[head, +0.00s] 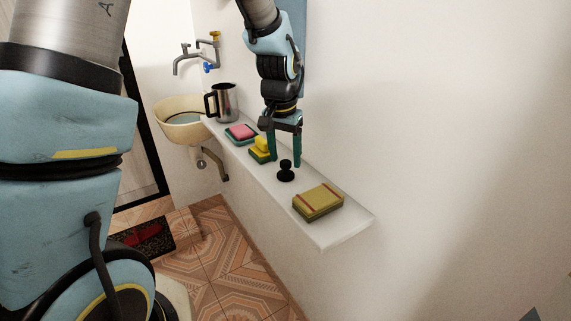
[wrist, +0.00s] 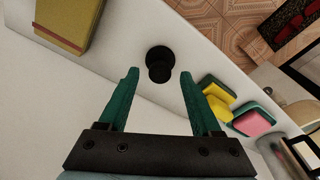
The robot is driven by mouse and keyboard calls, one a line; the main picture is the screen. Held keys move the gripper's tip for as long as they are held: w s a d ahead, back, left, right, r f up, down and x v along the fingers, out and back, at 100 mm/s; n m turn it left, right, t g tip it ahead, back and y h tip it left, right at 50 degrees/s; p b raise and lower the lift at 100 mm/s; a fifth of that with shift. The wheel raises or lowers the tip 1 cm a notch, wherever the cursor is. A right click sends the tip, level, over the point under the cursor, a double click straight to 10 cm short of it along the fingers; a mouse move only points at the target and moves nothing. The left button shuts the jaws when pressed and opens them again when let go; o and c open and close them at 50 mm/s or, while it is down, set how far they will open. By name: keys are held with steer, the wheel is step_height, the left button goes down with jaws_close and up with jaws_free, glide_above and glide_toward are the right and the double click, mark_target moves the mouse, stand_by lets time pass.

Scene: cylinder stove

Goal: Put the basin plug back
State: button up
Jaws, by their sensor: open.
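The black basin plug (head: 286,170) stands on the white wall shelf, and it also shows in the wrist view (wrist: 159,64). My gripper (head: 286,163) is open, its green fingers pointing down over the shelf. In the wrist view the plug lies just beyond and between the two fingertips (wrist: 160,76), not held. The cream basin (head: 180,122) hangs on the wall at the far left end of the shelf. Its drain hole is hidden from this angle.
On the shelf (head: 338,233) are a yellow-green box (head: 318,202), a yellow sponge piece (head: 261,145), a pink soap on a green dish (head: 242,131) and a metal mug (head: 224,102). Taps (head: 200,55) stick out above the basin. The wall runs close behind the shelf.

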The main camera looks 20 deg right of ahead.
mark_target(283, 177)
step_height(283, 177, up, 9)
steer(key=b, duration=0.1)
steer(key=s+a+f+n, duration=0.1)
steer(key=a+f+n, duration=0.1)
steer(key=a, duration=0.8)
steer(key=s+a+f+n, duration=0.1)
steer(key=a+f+n, duration=0.1)
steer(key=a, duration=0.8)
steer(key=s+a+f+n, duration=0.1)
steer(key=a+f+n, duration=0.2)
steer(key=a, duration=0.7)
steer(key=shift+s+n+t+y, duration=0.3)
steer(key=shift+s+n+y, duration=0.1)
steer(key=shift+n, duration=0.4)
steer(key=shift+f, duration=0.1)
